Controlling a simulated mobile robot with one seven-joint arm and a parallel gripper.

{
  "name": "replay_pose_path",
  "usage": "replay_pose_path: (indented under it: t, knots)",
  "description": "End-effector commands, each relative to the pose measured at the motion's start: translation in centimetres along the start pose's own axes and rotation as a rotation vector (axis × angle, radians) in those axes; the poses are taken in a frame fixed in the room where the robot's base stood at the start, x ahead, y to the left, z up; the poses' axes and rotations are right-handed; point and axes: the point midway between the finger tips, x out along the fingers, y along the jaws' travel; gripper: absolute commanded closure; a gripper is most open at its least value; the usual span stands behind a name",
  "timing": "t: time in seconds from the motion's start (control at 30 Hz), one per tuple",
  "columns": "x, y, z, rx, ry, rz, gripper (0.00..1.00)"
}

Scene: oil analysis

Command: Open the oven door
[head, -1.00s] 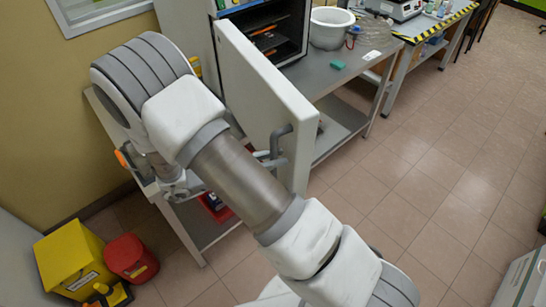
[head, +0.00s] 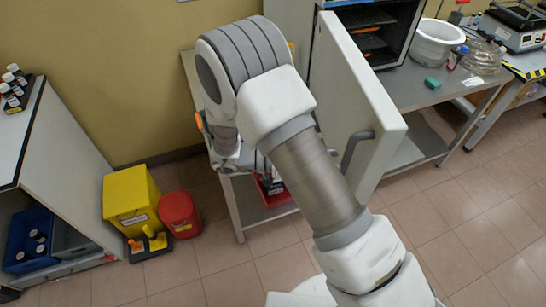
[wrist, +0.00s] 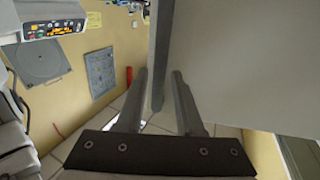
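The oven (head: 385,30) stands on a grey bench at the upper right of the head view, its dark interior with racks exposed. Its light grey door (head: 345,90) is swung wide open toward me. The grey bar handle (head: 352,152) is on the door's outer face near the free edge. The door's edge and panel (wrist: 235,60) show ahead of and to the right of the fingers. In the head view my arm hides most of the gripper, left of the door and apart from the handle.
A yellow bin (head: 130,200) and a red bin (head: 180,213) stand on the floor at the left. A cabinet (head: 65,165) is at the far left. A white bucket (head: 435,42) stands beside the oven. The floor at right front is clear.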

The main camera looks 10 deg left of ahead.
Motion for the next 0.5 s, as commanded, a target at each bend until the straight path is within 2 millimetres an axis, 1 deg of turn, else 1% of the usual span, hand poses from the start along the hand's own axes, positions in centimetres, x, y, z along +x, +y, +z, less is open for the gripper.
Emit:
replay_pose_path:
  t: [0.03,0.3,0.4,0.5]
  knots:
    - [-1.4,0.0,0.3,0.002,-0.003,-0.004,0.64]
    - [-8.1,0.0,0.3,0.000,-0.003,-0.003,0.64]
    - [-10.1,0.0,0.3,0.002,-0.002,-0.002,0.64]
    - [-11.5,0.0,0.1,0.000,-0.001,-0.002,0.64]
